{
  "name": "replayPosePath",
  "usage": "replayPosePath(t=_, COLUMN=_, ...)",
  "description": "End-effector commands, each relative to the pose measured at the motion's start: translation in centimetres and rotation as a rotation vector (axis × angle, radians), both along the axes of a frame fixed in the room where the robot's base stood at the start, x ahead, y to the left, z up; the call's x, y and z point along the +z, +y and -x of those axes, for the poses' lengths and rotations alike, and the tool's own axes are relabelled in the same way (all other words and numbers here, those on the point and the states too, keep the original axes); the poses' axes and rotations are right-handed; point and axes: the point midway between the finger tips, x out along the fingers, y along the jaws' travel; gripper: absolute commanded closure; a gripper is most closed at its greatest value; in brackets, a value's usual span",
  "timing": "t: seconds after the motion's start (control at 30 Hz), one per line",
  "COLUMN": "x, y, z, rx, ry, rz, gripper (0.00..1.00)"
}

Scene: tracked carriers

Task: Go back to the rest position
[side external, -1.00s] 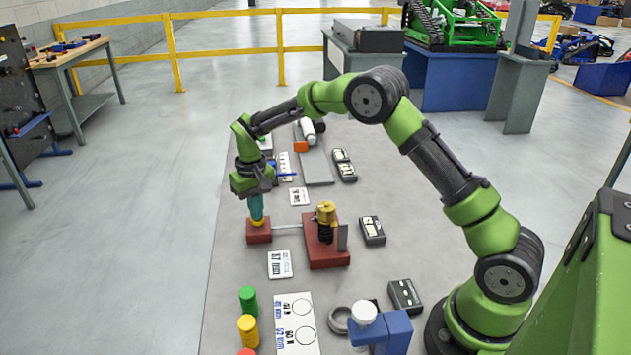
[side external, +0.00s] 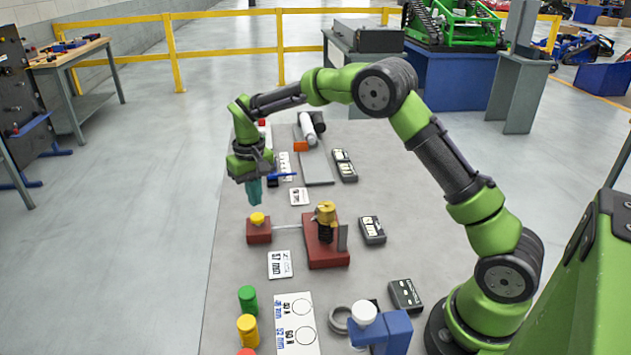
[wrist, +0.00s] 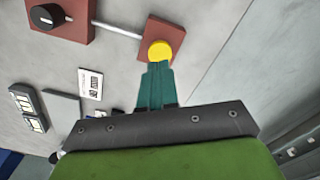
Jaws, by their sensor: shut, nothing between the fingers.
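My gripper (side external: 254,190) is shut and empty, with its teal fingers pointing down above the table. It hangs above and a little behind the red block with the yellow button (side external: 257,218), clear of it in the side view. In the wrist view the teal fingers (wrist: 157,75) appear just below the yellow button (wrist: 160,50) in the picture. The button sits on a small red block (side external: 258,235), which a thin rod joins to a larger red block (side external: 318,255).
A brass and black fitting (side external: 325,222) stands on the larger red block. Labels and small dark boxes (side external: 372,230) lie around it. Green (side external: 248,299) and yellow (side external: 247,330) cylinders stand at the front left. A blue block (side external: 392,330) is at the front right.

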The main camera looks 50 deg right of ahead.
Motion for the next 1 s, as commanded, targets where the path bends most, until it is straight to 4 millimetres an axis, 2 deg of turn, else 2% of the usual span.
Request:
replayPosePath(t=0.3, x=-0.2, y=0.0, z=-0.1, rx=-0.001, ry=-0.009, rz=-0.001, gripper=1.00)
replayPosePath(t=0.4, x=-1.4, y=0.2, z=1.2, rx=-0.005, ry=0.011, rz=-0.012, gripper=1.00)
replayPosePath(t=0.47, x=-0.8, y=0.4, z=2.2, rx=-0.009, ry=0.002, rz=-0.022, gripper=1.00)
replayPosePath(t=0.67, x=3.9, y=1.1, z=7.2, rx=-0.029, ry=-0.081, rz=-0.066, gripper=1.00)
replayPosePath(t=0.8, x=7.4, y=1.5, z=11.5, rx=-0.046, ry=-0.164, rz=-0.097, gripper=1.00)
replayPosePath(t=1.0, x=11.0, y=2.0, z=18.1, rx=-0.072, ry=-0.294, rz=-0.140, gripper=1.00)
